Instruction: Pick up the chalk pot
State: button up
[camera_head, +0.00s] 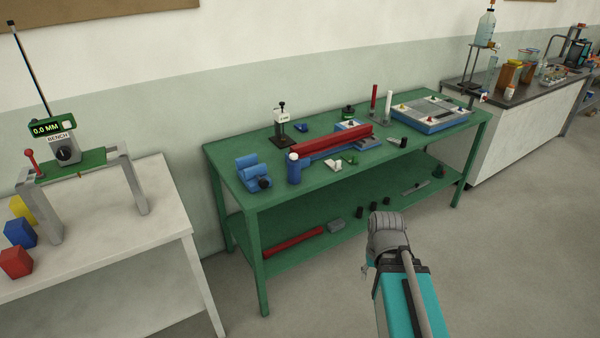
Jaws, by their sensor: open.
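A small blue pot with a white top (294,168) stands upright at the front left of the green bench, by the near end of a red bar. It may be the chalk pot, but I cannot tell for sure at this size. My arm (400,285) rises from the bottom of the picture, in front of the bench and apart from it. I cannot make out my gripper's fingers. No part of the arm touches the pot.
A pale table (165,200) stands left, a white counter (510,145) right. The floor in front is clear.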

aim_at(294, 167)
jog(key=u, duration=0.1)
jog(key=i, duration=0.95)
jog(key=z, duration=0.05)
